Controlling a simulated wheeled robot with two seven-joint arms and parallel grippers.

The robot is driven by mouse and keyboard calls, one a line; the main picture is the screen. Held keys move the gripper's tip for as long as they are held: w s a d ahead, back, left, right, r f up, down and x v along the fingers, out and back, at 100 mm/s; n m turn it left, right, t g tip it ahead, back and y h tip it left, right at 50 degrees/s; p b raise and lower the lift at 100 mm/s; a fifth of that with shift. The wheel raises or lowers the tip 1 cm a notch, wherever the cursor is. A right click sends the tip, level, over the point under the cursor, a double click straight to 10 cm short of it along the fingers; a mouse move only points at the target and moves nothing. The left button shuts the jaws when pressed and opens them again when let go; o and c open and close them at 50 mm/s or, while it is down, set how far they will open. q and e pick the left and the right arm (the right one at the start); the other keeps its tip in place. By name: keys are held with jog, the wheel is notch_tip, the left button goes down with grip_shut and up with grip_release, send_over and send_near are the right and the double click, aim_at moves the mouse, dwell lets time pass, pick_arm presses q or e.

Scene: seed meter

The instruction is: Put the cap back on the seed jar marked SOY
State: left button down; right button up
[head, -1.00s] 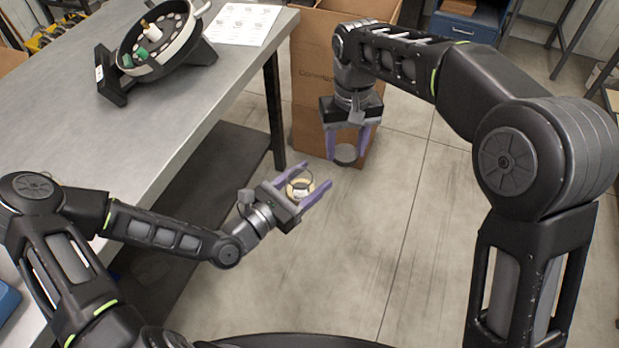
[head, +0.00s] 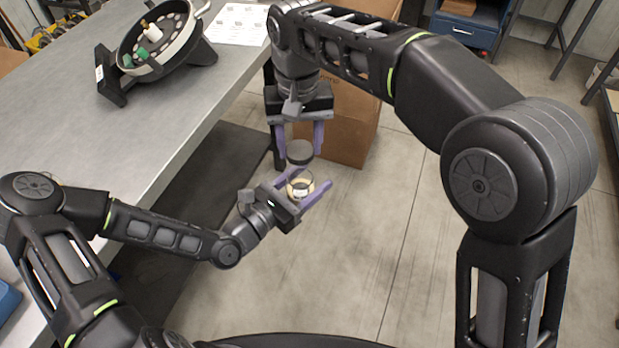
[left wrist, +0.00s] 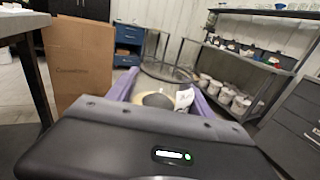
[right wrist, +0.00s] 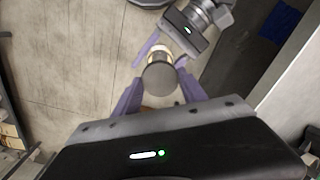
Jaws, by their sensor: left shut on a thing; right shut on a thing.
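The seed jar (head: 299,190) is a small clear jar with pale tan contents and a white label, whose writing I cannot read. My left gripper (head: 309,184) is shut on it and holds it in the air beside the bench; the jar also shows in the left wrist view (left wrist: 157,101). The cap (head: 299,154) is a dark round disc. My right gripper (head: 302,142) is shut on the cap and holds it just above the jar. In the right wrist view the cap (right wrist: 160,78) covers part of the jar (right wrist: 158,53). I cannot tell whether they touch.
The grey bench (head: 95,165) runs along the left, with the round seed meter (head: 158,40) and a printed sheet (head: 243,23) on it. A cardboard box (head: 345,120) stands on the floor behind the right gripper.

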aim_at(301, 188)
jog(key=shift+f, duration=1.85)
jog(key=shift+s, duration=0.1)
jog(key=shift+f, duration=0.85)
jog(key=shift+f, duration=0.6)
